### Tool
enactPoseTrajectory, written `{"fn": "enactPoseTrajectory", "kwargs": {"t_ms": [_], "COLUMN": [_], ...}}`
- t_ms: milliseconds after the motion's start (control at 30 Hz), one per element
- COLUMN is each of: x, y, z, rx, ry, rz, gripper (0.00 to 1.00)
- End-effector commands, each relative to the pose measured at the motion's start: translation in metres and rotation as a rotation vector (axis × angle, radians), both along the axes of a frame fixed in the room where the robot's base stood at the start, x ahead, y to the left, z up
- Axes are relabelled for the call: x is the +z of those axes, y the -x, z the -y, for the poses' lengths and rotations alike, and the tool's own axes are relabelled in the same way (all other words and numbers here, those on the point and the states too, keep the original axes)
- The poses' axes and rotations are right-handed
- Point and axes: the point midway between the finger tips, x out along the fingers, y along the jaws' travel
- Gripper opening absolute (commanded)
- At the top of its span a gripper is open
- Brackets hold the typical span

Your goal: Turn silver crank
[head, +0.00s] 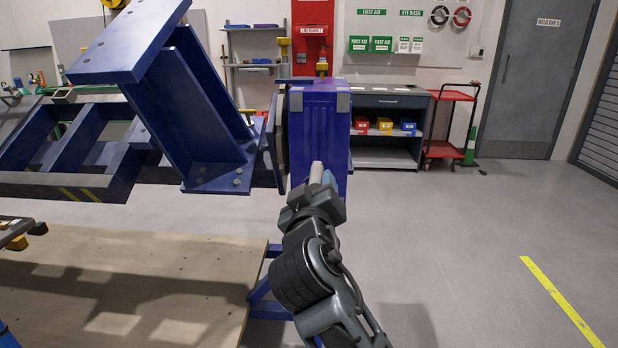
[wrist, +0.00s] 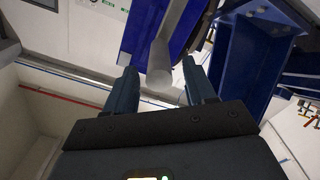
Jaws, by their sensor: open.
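The silver crank shows in the head view as a short pale cylindrical handle (head: 316,172) in front of the blue gearbox housing (head: 322,125). In the wrist view the crank handle (wrist: 161,62) is a grey rod whose round end points toward my gripper. My gripper (wrist: 160,78) is open, with one dark finger on each side of the handle's end. A gap shows between the handle and each finger. In the head view my gripper (head: 322,190) is at the handle's near end and partly hides it. The crank's arm and pivot are hard to make out.
The large blue jig frame (head: 205,120) is left of the housing, tilted. A wooden platform (head: 110,290) is at the lower left. A workbench with bins (head: 388,100) and a red cart (head: 445,148) stand behind. The floor to the right is clear.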

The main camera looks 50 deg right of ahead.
Motion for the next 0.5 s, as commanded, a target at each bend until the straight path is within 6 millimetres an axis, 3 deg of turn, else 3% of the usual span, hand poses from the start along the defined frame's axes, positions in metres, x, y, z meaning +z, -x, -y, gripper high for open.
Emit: {"fn": "enactPoseTrajectory", "kwargs": {"t_ms": [233, 500], "x": [0.0, 0.0], "y": [-0.022, -0.029], "z": [0.028, 0.037], "rx": [0.0, 0.003], "ry": [-0.001, -0.001], "rz": [-0.001, -0.001], "gripper": [0.55, 0.55]}}
